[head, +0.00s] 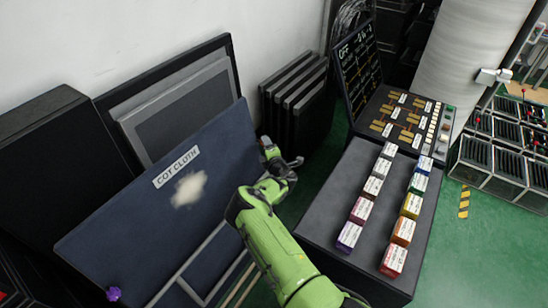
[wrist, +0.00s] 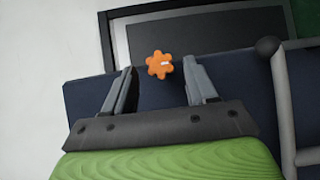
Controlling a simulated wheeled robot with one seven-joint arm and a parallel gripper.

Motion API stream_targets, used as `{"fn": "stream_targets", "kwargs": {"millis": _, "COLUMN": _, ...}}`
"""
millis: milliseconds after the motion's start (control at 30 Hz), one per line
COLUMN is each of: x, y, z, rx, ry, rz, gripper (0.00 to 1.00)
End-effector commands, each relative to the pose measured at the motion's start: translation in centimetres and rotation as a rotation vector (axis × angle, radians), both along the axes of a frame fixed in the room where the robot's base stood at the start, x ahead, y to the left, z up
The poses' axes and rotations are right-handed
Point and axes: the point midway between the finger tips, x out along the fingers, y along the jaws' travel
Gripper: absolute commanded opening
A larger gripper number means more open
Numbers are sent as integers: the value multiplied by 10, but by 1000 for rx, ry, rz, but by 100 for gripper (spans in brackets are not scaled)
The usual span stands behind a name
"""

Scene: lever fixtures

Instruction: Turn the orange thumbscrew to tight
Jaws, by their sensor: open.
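The orange thumbscrew (wrist: 159,65) shows in the wrist view as a small lobed knob with a pale mark on it. It stands at the upper edge of the dark blue panel (wrist: 85,100), in line with the gap between my fingers. My gripper (wrist: 159,75) is open and empty, with one finger on each side of the thumbscrew in the picture. I cannot tell how far the fingertips are from it. In the head view my gripper (head: 287,163) is by the right edge of the blue panel (head: 130,230); the orange thumbscrew is hidden there.
The panel bears a "COT CLOTH" label and a purple knob (head: 113,294) at its lower left. A grey tube frame (wrist: 285,100) runs close on the right in the wrist view. A dark table (head: 340,205) with coloured blocks stands right of my arm. Black panels (head: 295,100) stand behind.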

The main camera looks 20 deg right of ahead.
Motion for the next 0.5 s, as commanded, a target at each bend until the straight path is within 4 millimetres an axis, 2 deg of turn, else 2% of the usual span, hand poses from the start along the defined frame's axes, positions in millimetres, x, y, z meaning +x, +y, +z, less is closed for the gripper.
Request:
{"fn": "stream_targets", "kwargs": {"millis": 300, "x": -76, "y": 6, "z": 14, "rx": 5, "ry": 3, "rz": -7, "gripper": 57}}
{"fn": "stream_targets", "kwargs": {"millis": 400, "x": -96, "y": 9, "z": 17, "rx": 4, "ry": 2, "rz": -5, "gripper": 57}}
{"fn": "stream_targets", "kwargs": {"millis": 500, "x": -109, "y": 10, "z": 17, "rx": 5, "ry": 1, "rz": -6, "gripper": 57}}
